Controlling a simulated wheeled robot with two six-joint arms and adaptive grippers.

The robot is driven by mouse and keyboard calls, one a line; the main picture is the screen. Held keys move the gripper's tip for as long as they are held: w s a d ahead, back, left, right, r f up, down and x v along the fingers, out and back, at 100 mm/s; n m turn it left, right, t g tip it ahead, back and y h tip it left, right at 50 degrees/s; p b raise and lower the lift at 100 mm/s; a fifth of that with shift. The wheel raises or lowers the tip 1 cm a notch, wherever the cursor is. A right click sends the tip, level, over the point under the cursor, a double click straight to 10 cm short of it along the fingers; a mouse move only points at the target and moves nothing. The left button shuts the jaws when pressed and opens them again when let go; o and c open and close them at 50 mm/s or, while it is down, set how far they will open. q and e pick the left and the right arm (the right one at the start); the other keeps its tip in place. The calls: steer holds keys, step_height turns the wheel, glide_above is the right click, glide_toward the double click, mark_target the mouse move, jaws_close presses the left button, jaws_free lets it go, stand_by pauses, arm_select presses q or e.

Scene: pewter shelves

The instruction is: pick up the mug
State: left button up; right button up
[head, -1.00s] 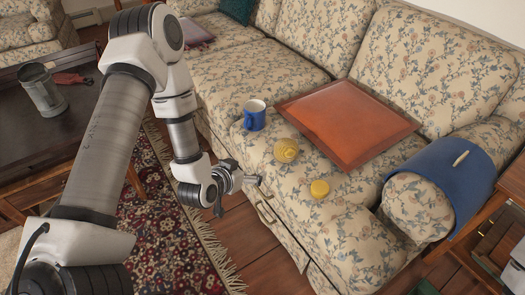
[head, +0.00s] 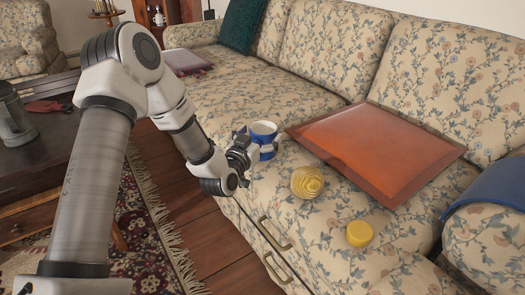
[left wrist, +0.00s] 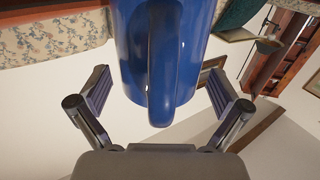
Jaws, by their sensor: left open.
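The blue mug (head: 263,130), pale inside, stands upright on the floral sofa seat (head: 240,98). My left gripper (head: 262,147) is at the mug's near side in the head view. In the left wrist view the mug (left wrist: 135,45) fills the upper middle, with its handle (left wrist: 162,65) facing the camera. The open fingers (left wrist: 165,92) are spread to either side of the mug and handle, with gaps visible there. The mug's lower part is partly hidden by the gripper in the head view. My right gripper is not in view.
A ribbed yellowish round object (head: 307,182) and a small yellow cylinder (head: 360,234) stand on the seat to the right. An orange-brown tray-like board (head: 380,150) lies behind them. A dark table (head: 45,150) stands at left.

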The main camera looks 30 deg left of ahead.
arm_select(q)
steer(key=c, duration=1.3)
steer(key=shift+r, duration=0.1)
